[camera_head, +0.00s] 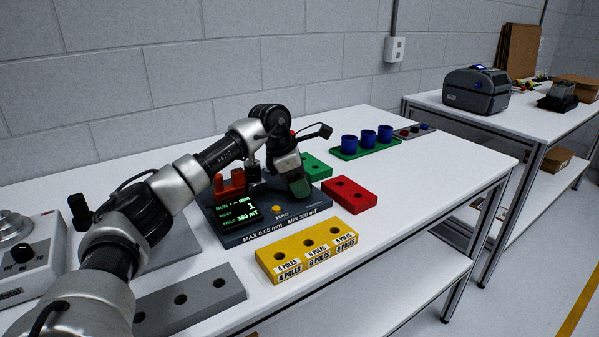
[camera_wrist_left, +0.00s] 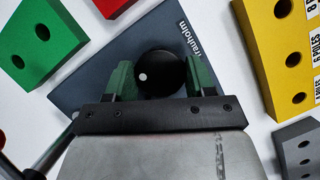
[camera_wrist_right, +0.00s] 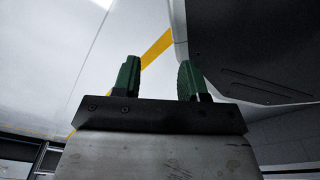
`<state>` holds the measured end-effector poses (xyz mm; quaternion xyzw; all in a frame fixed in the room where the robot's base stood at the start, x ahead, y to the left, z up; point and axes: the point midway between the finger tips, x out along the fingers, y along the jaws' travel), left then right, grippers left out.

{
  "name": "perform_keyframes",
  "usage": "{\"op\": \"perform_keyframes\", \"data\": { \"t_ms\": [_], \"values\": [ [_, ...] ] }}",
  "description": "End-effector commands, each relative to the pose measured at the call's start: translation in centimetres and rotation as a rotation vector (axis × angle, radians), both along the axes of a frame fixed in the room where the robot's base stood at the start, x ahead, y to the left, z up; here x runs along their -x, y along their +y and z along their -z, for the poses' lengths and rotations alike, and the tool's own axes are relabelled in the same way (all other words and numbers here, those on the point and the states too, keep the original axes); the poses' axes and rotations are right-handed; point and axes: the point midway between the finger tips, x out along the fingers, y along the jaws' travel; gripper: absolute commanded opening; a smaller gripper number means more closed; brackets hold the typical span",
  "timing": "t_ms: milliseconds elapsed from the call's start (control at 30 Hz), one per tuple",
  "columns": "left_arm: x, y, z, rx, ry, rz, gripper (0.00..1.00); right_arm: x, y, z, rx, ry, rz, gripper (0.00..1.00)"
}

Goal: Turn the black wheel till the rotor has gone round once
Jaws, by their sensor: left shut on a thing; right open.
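The black wheel (camera_wrist_left: 162,73) is round with a white dot on its left side in the left wrist view. My left gripper (camera_wrist_left: 160,80) has its green fingers on both sides of the wheel and is shut on it. In the head view my left gripper (camera_head: 292,180) reaches down over the dark tester base (camera_head: 265,236) and hides the wheel. The tester's display (camera_head: 238,213) shows RUN, POLES 1 and FIELD 380 mT in green. The rotor cannot be made out clearly. My right gripper (camera_wrist_right: 157,80) is open and empty, away from the table.
A yellow block (camera_head: 307,250) with holes stands in front of the tester. Red (camera_head: 350,194) and green (camera_head: 316,167) blocks lie to its right and behind. A grey block (camera_head: 190,303) lies front left. Blue cups (camera_head: 368,138) stand on a green tray farther back.

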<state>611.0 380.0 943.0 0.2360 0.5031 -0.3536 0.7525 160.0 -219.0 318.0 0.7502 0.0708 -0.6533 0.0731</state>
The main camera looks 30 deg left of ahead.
Motion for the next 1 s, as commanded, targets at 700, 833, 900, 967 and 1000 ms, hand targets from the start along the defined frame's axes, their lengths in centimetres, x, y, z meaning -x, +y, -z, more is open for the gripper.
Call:
{"op": "perform_keyframes", "data": {
  "t_ms": [700, 833, 900, 967, 1000],
  "values": [
    [-0.3, 0.0, -0.4, 0.002, -0.002, 0.568, 0.31, 7.9, -1.6, -0.5, 0.008, 0.045, -0.011, 0.43],
    [-0.3, 0.0, -0.3, 0.002, -0.003, 0.692, 0.31, 7.9, -1.6, -0.8, 0.008, 0.045, -0.011, 0.43],
    [-0.4, 0.0, -0.3, 0.002, -0.002, 0.759, 0.31, 7.9, -1.6, -0.9, 0.008, 0.045, -0.011, 0.43],
    [-0.4, 0.0, -0.3, 0.001, -0.002, 0.816, 0.31, 7.9, -1.6, -1.0, 0.008, 0.046, -0.011, 0.43],
    [-0.4, 0.0, -0.2, 0.002, -0.002, 0.854, 0.31, 7.9, -1.6, -1.0, 0.008, 0.046, -0.011, 0.43]
  ]
}}
